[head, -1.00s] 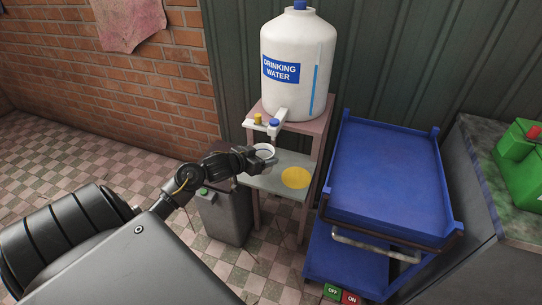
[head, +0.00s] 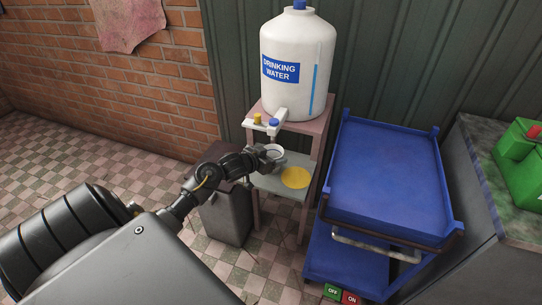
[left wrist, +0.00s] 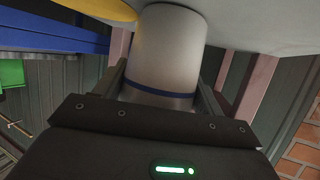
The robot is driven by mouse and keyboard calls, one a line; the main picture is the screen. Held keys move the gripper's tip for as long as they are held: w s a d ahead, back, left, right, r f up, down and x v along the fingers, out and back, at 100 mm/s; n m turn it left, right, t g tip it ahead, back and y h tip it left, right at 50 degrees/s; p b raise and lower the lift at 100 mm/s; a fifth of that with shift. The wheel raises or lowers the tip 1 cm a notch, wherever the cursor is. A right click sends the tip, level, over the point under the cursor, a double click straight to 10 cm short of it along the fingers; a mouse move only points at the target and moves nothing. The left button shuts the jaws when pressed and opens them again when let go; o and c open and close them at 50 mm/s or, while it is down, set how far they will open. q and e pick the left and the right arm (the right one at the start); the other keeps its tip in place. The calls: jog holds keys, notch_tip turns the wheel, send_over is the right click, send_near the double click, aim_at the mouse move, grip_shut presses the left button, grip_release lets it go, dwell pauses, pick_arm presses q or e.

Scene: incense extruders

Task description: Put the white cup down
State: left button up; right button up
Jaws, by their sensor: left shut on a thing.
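The white cup (head: 274,150) is held in my left gripper (head: 270,158), under the tap side of the water stand. In the left wrist view the cup (left wrist: 166,50) shows as a pale cylinder with a dark blue band, between the fingers. My left gripper is shut on it. A grey shelf (head: 268,186) with a round yellow spot (head: 295,178) lies below and to the right of the cup. Whether the cup touches the shelf cannot be told. My right gripper is not in view.
A large white water jug (head: 298,65) with a blue-handled tap (head: 274,123) stands on the stand above the shelf. A grey bin (head: 226,215) is at the left of the shelf. A blue cart (head: 385,180) stands close on the right. The yellow spot is clear.

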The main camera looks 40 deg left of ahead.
pick_arm(q)
jog(key=o, duration=0.7)
jog(key=shift+f, duration=0.1)
jog(key=o, duration=0.4)
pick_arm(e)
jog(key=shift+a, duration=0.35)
pick_arm(q)
jog(key=shift+r, duration=0.2)
jog(key=p+v, duration=0.1)
jog(key=v, duration=1.1)
jog(key=shift+f, duration=0.1)
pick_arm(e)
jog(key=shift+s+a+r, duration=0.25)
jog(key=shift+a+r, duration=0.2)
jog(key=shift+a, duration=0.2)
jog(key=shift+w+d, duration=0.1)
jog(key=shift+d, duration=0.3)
